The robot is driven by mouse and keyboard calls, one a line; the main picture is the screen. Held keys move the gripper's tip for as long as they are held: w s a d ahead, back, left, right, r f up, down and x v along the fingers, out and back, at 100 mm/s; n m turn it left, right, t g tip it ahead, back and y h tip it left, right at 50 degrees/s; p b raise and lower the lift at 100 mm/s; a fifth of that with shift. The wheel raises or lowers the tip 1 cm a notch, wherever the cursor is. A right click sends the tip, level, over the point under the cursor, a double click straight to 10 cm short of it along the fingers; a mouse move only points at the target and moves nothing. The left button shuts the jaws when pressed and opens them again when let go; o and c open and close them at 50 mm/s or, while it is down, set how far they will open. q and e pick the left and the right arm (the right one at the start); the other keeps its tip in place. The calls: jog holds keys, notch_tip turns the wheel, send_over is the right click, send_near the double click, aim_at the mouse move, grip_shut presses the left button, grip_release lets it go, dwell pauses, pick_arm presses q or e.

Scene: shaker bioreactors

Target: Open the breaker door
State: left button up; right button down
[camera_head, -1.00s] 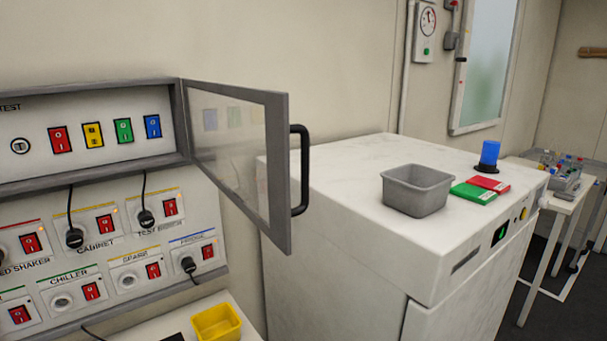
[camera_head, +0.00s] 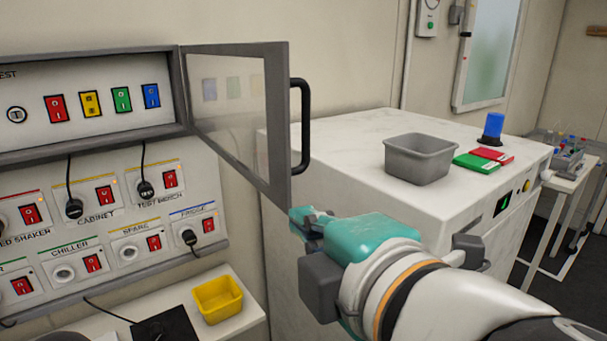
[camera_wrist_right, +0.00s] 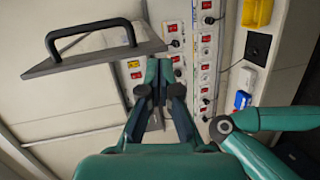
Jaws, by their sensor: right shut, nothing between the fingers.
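The breaker door (camera_head: 238,124) is a clear panel in a grey frame, hinged at the panel's right side. It stands swung out, well away from the breaker panel (camera_head: 35,82), whose red, yellow, green and blue switches are exposed. Its black handle (camera_head: 305,125) is on the free edge, and the handle also shows in the right wrist view (camera_wrist_right: 92,28). My right gripper (camera_head: 300,216), teal, is just below the door's lower free corner, shut and empty. In the right wrist view its fingers (camera_wrist_right: 155,98) are beside the door's edge; contact cannot be told. My left gripper is not in view.
Below the breakers are several sockets with red switches and plugged cables. A yellow bin (camera_head: 218,299) sits on the bench. A white cabinet (camera_head: 345,150) at right carries a grey tub (camera_head: 418,160), red and green boxes and a blue-capped item.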

jog(key=t, duration=0.2)
send_near(308, 133)
jog(key=s, duration=0.3)
jog(key=x, duration=0.3)
jog(key=p+x, duration=0.1)
jog(key=x, duration=0.2)
jog(key=r+p+x, duration=0.1)
jog(key=x, duration=0.2)
jog(key=shift+w+a, duration=0.25)
jog(key=shift+w, duration=0.1)
jog(key=w+d+p, duration=0.1)
jog(key=w+d, duration=0.8)
jog(key=shift+d+p, duration=0.2)
jog(key=shift+p, duration=0.15)
jog(key=shift+w, duration=0.1)
